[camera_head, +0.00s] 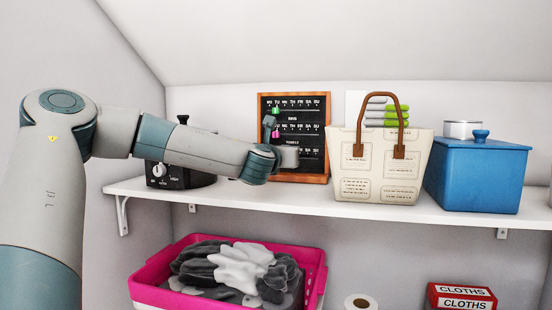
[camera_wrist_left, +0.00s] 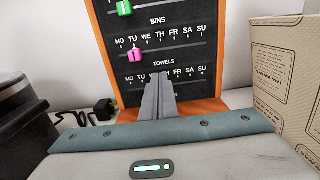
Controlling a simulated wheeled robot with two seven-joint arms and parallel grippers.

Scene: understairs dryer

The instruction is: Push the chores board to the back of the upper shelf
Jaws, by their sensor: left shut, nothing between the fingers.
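The chores board (camera_head: 313,133) stands upright on the upper shelf (camera_head: 300,204). It has an orange-brown wooden frame and a black face with rows of weekdays, and it also shows in the left wrist view (camera_wrist_left: 180,57). A green slider (camera_wrist_left: 124,8) and a pink slider (camera_wrist_left: 135,55) sit on its left side. My left gripper (camera_wrist_left: 158,80) is shut and empty, in front of the board's lower part, overlapping the towels row. I cannot tell whether the fingertips touch the board. The hand hides the board's lower left in the head view. My right gripper is out of view.
A cream basket (camera_head: 380,165) stands close to the board's right, with a blue lidded box (camera_head: 478,175) beyond. A black appliance (camera_head: 165,177) with a plug (camera_wrist_left: 104,108) is at left. A pink laundry basket (camera_head: 150,292) is below the shelf. The sloped ceiling is low overhead.

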